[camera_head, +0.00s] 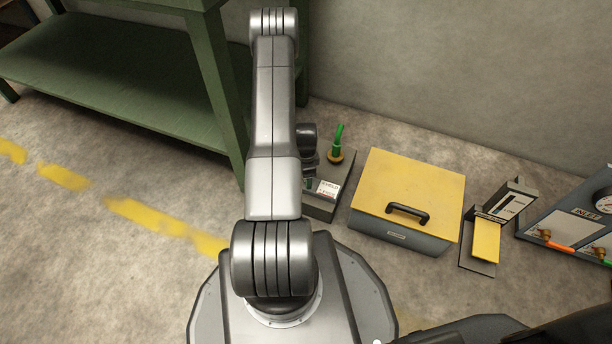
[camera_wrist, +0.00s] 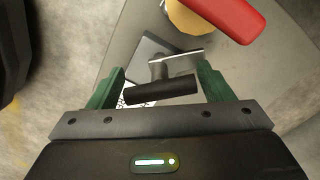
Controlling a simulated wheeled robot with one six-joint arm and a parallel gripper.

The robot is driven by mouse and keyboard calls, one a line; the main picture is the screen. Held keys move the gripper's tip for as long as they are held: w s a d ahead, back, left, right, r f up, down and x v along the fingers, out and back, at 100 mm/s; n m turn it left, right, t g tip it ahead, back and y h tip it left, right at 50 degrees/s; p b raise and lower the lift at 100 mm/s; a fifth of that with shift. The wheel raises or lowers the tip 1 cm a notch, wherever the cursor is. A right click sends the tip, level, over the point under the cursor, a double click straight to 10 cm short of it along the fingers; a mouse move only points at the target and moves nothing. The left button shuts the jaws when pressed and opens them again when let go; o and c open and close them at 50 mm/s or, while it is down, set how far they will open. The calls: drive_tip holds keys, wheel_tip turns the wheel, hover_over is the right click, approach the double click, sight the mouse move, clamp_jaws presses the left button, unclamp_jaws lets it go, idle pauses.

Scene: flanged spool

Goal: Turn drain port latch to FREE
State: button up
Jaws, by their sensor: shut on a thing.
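In the wrist view, a dark T-shaped latch handle (camera_wrist: 160,92) has a round crossbar on a short stem, with a thin metal pointer behind it. My gripper (camera_wrist: 160,74) has green fingers, one at each end of the crossbar, shut on it. The latch sits on a dark plate (camera_wrist: 148,47) on a grey housing. A white label with black print is mostly hidden behind the handle, so its words cannot be read. In the head view the grey housing (camera_head: 345,172) stands on the floor, and my arm hides the latch.
A red lever (camera_wrist: 228,14) on a brass fitting is close beyond the latch. A green lever (camera_head: 338,135) stands on the housing. To the right are a yellow-lidded box (camera_head: 412,180), a small yellow-plated stand (camera_head: 486,240) and a gauge panel (camera_head: 575,225). A green bench (camera_head: 110,75) is at left.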

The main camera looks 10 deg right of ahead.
drive_tip(key=m+b, duration=0.1)
drive_tip(key=m, duration=0.3)
drive_tip(key=shift+m, duration=0.3)
drive_tip(key=shift+m+b, duration=0.75)
drive_tip(key=shift+m, duration=1.25)
drive_tip(key=o, duration=0.6)
wheel_tip(320, 180, up, 14)
drive_tip(key=p, duration=0.5)
